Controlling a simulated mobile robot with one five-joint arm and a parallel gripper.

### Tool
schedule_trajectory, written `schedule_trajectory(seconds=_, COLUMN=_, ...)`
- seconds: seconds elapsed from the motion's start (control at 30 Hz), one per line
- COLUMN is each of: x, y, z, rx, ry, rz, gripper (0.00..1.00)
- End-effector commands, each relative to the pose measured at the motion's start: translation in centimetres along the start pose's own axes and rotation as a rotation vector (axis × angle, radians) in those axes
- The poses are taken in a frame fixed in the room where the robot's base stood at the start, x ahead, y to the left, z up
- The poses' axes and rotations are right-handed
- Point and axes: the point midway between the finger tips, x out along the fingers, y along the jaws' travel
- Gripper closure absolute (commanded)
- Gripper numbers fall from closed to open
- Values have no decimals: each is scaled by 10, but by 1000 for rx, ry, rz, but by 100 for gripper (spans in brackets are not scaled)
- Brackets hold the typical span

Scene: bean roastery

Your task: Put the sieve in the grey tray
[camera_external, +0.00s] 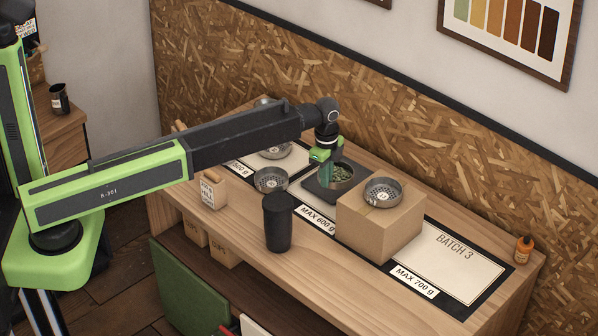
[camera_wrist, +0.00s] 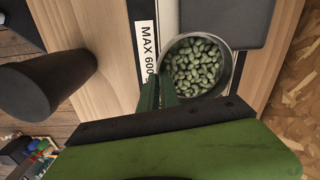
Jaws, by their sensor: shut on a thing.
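My gripper (camera_external: 325,176) is shut on the rim of a round metal sieve (camera_external: 351,181) full of green beans. In the wrist view, the green fingers (camera_wrist: 160,92) meet the rim of the sieve (camera_wrist: 230,72) at its lower left. The sieve looks level. The dark grey tray (camera_external: 318,194) lies on the bench behind and below it, and also shows in the wrist view (camera_wrist: 222,22). From outside the sieve overlaps the tray; from the wrist it lies beside and partly across the tray's edge. I cannot tell whether it touches the tray.
A cardboard box (camera_external: 378,228) with another sieve (camera_external: 383,191) on top stands close to the right. A black cup (camera_external: 278,226) stands in front. Two more sieves (camera_external: 271,180) (camera_external: 276,151) are at the left. The BATCH 3 mat (camera_external: 462,270) has free room.

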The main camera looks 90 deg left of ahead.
Motion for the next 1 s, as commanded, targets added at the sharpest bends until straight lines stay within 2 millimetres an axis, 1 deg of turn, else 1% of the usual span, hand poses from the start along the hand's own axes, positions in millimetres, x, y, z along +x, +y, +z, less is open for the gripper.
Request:
schedule_trajectory(seconds=0.03, x=15, y=-11, z=8, rx=-3, ry=0, rz=0, gripper=100)
schedule_trajectory(seconds=0.2, x=46, y=-47, z=35, rx=-4, ry=0, rz=0, gripper=100)
schedule_trajectory(seconds=0.3, x=58, y=-65, z=50, rx=-3, ry=0, rz=0, gripper=100)
schedule_trajectory(seconds=0.4, x=65, y=-76, z=60, rx=-2, ry=0, rz=0, gripper=100)
schedule_trajectory(seconds=0.5, x=66, y=-80, z=64, rx=-1, ry=0, rz=0, gripper=100)
schedule_trajectory(seconds=0.63, x=67, y=-80, z=65, rx=0, ry=0, rz=0, gripper=100)
schedule_trajectory(seconds=0.73, x=79, y=-80, z=65, rx=-1, ry=0, rz=0, gripper=100)
schedule_trajectory(seconds=0.8, x=93, y=-80, z=64, rx=-1, ry=0, rz=0, gripper=100)
schedule_trajectory(seconds=0.9, x=109, y=-79, z=64, rx=-1, ry=0, rz=0, gripper=100)
schedule_trajectory(seconds=1.0, x=108, y=-79, z=64, rx=-1, ry=0, rz=0, gripper=100)
